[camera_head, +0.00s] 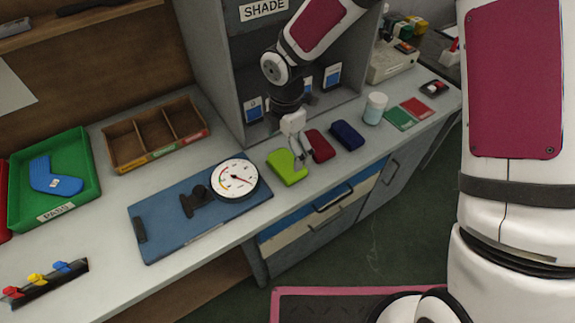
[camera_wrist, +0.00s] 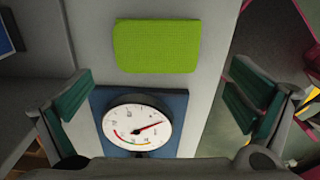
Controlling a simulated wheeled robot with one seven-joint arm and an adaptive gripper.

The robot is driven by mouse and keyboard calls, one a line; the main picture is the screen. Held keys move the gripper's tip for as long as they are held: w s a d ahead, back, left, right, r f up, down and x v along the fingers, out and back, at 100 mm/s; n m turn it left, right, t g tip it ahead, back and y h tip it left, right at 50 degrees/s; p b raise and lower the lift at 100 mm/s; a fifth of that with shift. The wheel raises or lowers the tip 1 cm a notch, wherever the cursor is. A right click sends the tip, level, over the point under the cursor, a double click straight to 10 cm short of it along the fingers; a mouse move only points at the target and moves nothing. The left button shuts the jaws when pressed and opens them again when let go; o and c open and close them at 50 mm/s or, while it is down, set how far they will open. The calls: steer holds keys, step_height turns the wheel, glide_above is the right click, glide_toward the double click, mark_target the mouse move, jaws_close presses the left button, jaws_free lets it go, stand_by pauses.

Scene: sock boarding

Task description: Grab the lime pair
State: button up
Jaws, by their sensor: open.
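The lime pair (camera_head: 287,167) is a folded lime-green bundle lying flat on the grey counter, in front of the SHADE booth. It also shows in the wrist view (camera_wrist: 157,46), at the top middle, as a rounded rectangle. My gripper (camera_head: 300,160) is over the counter at the lime pair's right end in the head view, and partly hides that end. In the wrist view my gripper (camera_wrist: 158,98) has its two green-padded fingers wide apart with nothing between them. The lime pair lies beyond the fingertips in that view. I cannot tell the exact height of the fingers above it.
A dark red bundle (camera_head: 319,146) and a navy bundle (camera_head: 347,135) lie just right of the lime pair. A round dial gauge (camera_head: 237,178) on a blue board (camera_head: 160,220) is to its left. A white jar (camera_head: 375,108) stands farther right. The SHADE booth wall (camera_head: 215,75) rises behind.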

mark_target(287, 164)
steer(key=shift+w+d+f, duration=0.1)
steer(key=shift+w+f, duration=0.05)
steer(key=shift+f, duration=3.05)
steer(key=c, duration=0.8)
